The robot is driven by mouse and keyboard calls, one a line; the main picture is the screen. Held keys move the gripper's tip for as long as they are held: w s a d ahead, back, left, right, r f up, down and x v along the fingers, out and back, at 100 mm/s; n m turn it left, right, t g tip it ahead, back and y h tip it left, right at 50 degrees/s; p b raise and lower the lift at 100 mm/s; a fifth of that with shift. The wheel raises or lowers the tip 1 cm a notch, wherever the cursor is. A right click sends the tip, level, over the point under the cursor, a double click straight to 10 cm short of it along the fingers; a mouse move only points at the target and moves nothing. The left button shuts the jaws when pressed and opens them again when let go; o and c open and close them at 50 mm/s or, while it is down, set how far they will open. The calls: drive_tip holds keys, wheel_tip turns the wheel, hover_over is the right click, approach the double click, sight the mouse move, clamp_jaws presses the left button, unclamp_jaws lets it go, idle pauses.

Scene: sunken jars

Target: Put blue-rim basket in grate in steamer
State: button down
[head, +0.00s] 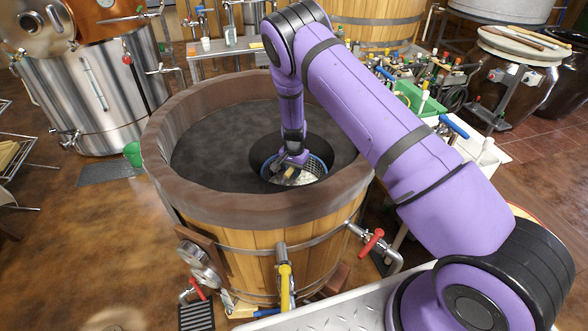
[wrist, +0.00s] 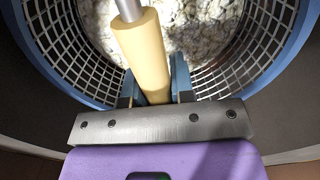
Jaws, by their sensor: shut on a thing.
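The steamer (head: 230,208) is a large round wooden vat with a dark brown rim, in the middle of the head view. Inside it is a dark grate (head: 215,150) with a round opening. The blue-rim basket (head: 325,168) is at that opening, its rim and mesh wall showing; I cannot tell whether it rests there or hangs. In the wrist view the basket (wrist: 292,62) holds pale clumpy contents. My gripper (head: 293,163) reaches down over the basket. In the wrist view its fingers (wrist: 154,90) are shut on a tan cylindrical handle (wrist: 145,50) with a metal rod.
A steel and copper vessel (head: 95,95) stands at left, with a green bucket (head: 133,154) by it. Valves with a red handle (head: 371,242) and a yellow handle (head: 285,285) stick out from the vat's front. A cluttered bench (head: 440,105) is at right.

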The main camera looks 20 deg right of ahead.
drive_tip(key=c, duration=1)
unclamp_jaws()
drive_tip(key=shift+f, duration=0.1)
